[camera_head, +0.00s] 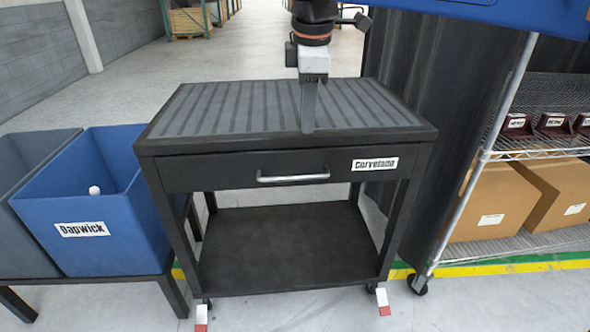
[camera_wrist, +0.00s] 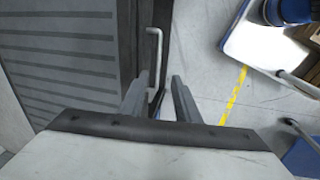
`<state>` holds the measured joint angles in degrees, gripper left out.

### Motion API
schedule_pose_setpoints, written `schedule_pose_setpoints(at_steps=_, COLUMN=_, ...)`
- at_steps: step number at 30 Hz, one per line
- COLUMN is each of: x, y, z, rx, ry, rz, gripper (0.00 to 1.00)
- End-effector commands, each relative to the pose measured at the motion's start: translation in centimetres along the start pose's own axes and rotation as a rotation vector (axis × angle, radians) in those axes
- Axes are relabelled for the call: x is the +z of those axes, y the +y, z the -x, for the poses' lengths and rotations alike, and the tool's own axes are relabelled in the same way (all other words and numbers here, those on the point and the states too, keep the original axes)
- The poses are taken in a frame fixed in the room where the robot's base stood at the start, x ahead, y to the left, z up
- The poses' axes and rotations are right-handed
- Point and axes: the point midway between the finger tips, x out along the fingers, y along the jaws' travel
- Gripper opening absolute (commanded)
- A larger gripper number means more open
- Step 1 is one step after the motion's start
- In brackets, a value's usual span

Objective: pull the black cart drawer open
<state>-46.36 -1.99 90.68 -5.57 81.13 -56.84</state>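The black cart (camera_head: 285,140) has a ribbed grey top and one drawer (camera_head: 220,175) below it, with a "Corvetano" label. The drawer front looks closed. Its silver bar handle (camera_head: 293,177) sits at the middle of the front. My gripper (camera_head: 308,129) points down, and in the head view its tips show above the handle in the picture. The wrist view shows my gripper (camera_wrist: 157,85) open and empty, with its two fingers apart. The handle (camera_wrist: 155,50) shows there beyond the fingertips, roughly in line with the gap. I cannot tell the exact distance.
A blue bin (camera_head: 90,200) labelled "Dapwick" stands on a low table to the left. A wire shelf (camera_head: 540,148) with cardboard boxes (camera_head: 495,205) stands to the right. The cart's lower shelf (camera_head: 285,245) is empty. The floor in front of the cart looks clear.

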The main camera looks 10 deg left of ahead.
Motion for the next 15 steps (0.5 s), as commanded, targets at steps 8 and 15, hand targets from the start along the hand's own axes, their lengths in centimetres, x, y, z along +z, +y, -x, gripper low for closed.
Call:
schedule_pose_setpoints(at_steps=8, x=-2.2, y=0.3, z=-0.5, rx=-0.008, ry=-0.003, rz=0.071, gripper=0.29)
schedule_pose_setpoints(at_steps=15, x=-2.1, y=0.3, z=-4.0, rx=-0.009, ry=-0.004, rz=0.069, gripper=0.29)
